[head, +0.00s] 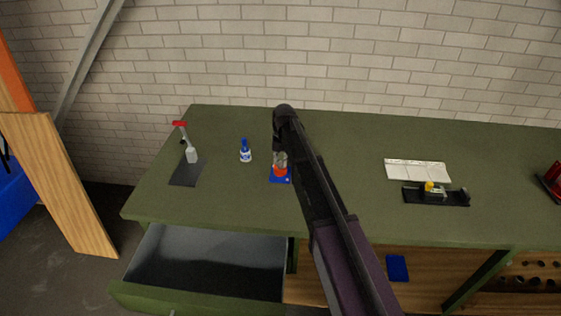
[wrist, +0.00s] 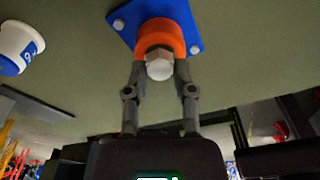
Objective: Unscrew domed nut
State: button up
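The domed nut (wrist: 159,66) is pale grey with a rounded end. It sits on an orange round post (wrist: 158,34), which stands on a blue square plate (wrist: 188,18). In the head view the orange post (head: 280,172) and blue plate (head: 279,181) are on the green bench under my gripper (head: 280,158); the nut is hard to make out there. In the wrist view my gripper (wrist: 160,68) has one finger on each side of the nut, against its sides with no clear gap. The post's far side is hidden.
A blue-and-white bottle (head: 245,152) stands left of the plate. A spray bottle (head: 190,151) stands on a dark mat (head: 187,173) further left. A white tray (head: 417,171) and a black tray (head: 436,196) lie at the right. An open drawer (head: 205,262) juts out below the bench.

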jog(key=shift+o, duration=1)
jog(key=shift+m, duration=0.3)
jog(key=m, duration=0.2)
jog(key=shift+m, duration=0.4)
jog(key=shift+m+y, duration=0.3)
jog(key=shift+m, duration=0.6)
jog(key=m, duration=0.2)
jog(key=shift+m+t, duration=0.3)
jog(key=shift+m, duration=1.3)
